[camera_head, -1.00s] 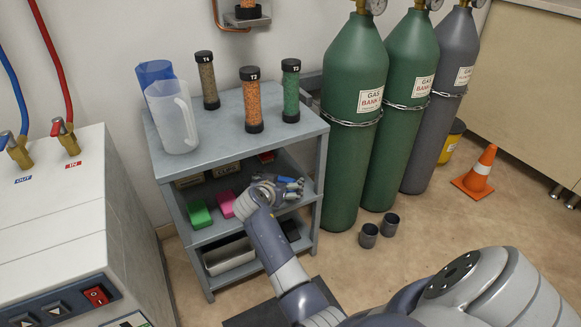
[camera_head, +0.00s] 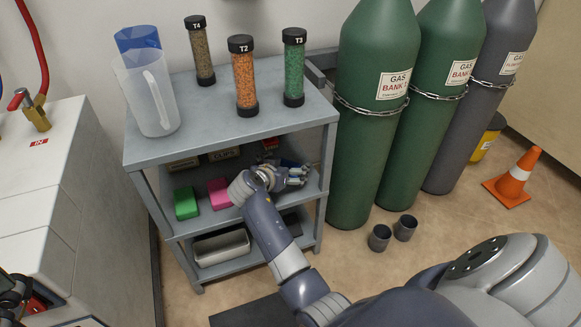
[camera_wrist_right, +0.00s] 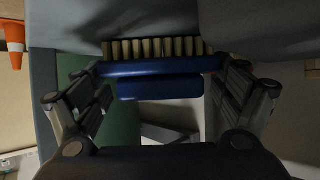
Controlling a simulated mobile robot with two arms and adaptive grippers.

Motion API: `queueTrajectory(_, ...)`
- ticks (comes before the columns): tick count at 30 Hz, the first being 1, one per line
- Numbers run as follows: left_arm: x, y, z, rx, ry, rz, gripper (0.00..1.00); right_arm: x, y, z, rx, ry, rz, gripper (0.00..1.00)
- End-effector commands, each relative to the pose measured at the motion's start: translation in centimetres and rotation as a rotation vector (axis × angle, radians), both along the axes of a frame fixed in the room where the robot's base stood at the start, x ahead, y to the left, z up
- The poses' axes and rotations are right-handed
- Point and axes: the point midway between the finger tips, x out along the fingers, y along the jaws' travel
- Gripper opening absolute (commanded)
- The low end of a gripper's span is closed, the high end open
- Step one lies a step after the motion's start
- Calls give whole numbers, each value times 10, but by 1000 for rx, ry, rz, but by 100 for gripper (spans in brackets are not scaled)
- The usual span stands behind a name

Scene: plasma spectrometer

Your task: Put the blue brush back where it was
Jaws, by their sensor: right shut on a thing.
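My right gripper (camera_head: 290,176) reaches into the middle shelf (camera_head: 219,222) of the grey rack, at its right side. In the right wrist view, my right gripper (camera_wrist_right: 160,78) is shut on the blue brush (camera_wrist_right: 160,67), with its pale bristles along the top of the picture. The bristles are close to a grey surface; I cannot tell whether they touch it. In the head view, the brush (camera_head: 291,163) shows only as a little blue at the gripper. A dark part of my left gripper (camera_head: 14,294) shows at the lower left edge; its fingers are unclear.
A green sponge (camera_head: 186,203) and a pink sponge (camera_head: 219,193) lie left of my right gripper. Above, the rack's top (camera_head: 200,126) holds jugs and capped tubes. A grey tray (camera_head: 221,248) sits below. Gas cylinders (camera_head: 370,150) stand close on the right.

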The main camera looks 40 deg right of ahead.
Motion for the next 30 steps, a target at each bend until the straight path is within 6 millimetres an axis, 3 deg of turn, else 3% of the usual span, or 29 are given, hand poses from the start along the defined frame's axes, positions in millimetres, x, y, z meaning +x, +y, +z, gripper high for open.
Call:
queueTrajectory(13, 0, -1, 0, 2, -12, 0, 100, 0, 1, -6, 2, -1, 0, 61)
queueTrajectory(14, 0, -1, 3, 2, -14, 0, 100, 0, 1, -5, 2, -1, 0, 96)
queueTrajectory(15, 0, -1, 3, 2, -13, 0, 100, 0, 1, -4, 2, -1, 0, 100)
queueTrajectory(30, 0, -1, 6, 1, -14, -1, 100, 0, 1, 1, 1, -1, 0, 100)
